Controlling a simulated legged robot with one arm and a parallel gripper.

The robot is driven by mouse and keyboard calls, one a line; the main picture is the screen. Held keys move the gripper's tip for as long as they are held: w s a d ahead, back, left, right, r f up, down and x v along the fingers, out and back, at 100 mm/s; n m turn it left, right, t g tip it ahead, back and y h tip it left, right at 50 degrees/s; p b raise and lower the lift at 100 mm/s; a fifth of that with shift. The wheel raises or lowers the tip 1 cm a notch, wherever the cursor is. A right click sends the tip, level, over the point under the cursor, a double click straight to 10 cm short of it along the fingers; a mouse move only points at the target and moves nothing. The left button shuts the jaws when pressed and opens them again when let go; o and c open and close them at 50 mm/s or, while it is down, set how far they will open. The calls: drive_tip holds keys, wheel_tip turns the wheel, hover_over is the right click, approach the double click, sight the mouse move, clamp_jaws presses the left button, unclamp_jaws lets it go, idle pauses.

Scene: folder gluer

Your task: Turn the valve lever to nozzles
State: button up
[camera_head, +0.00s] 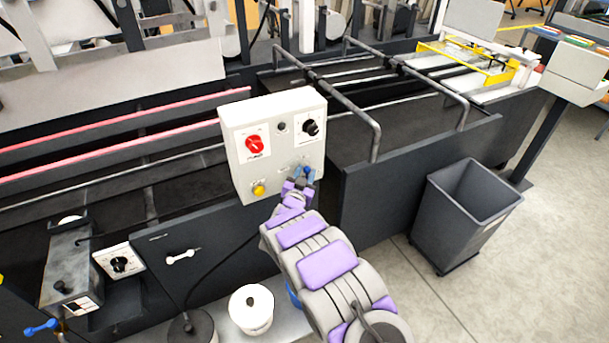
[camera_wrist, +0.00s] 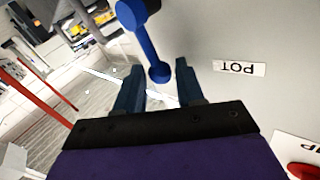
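The blue valve lever (camera_wrist: 148,42) is on the grey face of the control box (camera_head: 236,118). In the wrist view its round hub is at the top and its rounded tip hangs down between my two fingers. An upside-down POT label (camera_wrist: 240,68) is to the right of it. My gripper (camera_wrist: 158,80) is open, one dark blue finger on each side of the lever tip, with visible gaps. In the head view the lever (camera_head: 307,172) shows small at the box's lower right, just above my gripper (camera_head: 297,186). A nozzles label is not readable.
The box also carries a red knob (camera_head: 254,145), a black knob (camera_head: 311,127) and a yellow button (camera_head: 259,189). A grey bin (camera_head: 465,212) stands to the right, a white tub (camera_head: 251,309) below. Metal rails (camera_head: 372,115) rise right of the box. Another blue handle (camera_head: 41,328) is at lower left.

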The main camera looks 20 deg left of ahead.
clamp_jaws()
idle(0.5)
drive_tip(key=shift+w+d+r+m+g+p, duration=0.2)
drive_tip(key=shift+w+d+m+g+p, duration=0.15)
drive_tip(key=shift+m+g+p, duration=0.3)
drive_tip(key=shift+w+d+f+m+g+y+p, duration=0.25)
drive_tip(key=shift+w+d+m+g, duration=0.25)
drive_tip(key=shift+m+g, duration=0.25)
drive_tip(key=shift+w+d+f+m+g+y+p, duration=0.1)
drive_tip(key=shift+w+d+m+g+y+p, duration=0.2)
drive_tip(key=shift+w+m+g, duration=0.35)
drive_tip(key=shift+w+d+f+m+g+y+p, duration=0.1)
drive_tip(key=shift+w+d+f+m+g+y, duration=0.1)
drive_tip(key=shift+w+d+m+g, duration=0.45)
drive_tip(key=shift+s+a+g, duration=0.1)
drive_tip(key=shift+s+g, duration=0.1)
drive_tip(key=shift+g, duration=0.2)
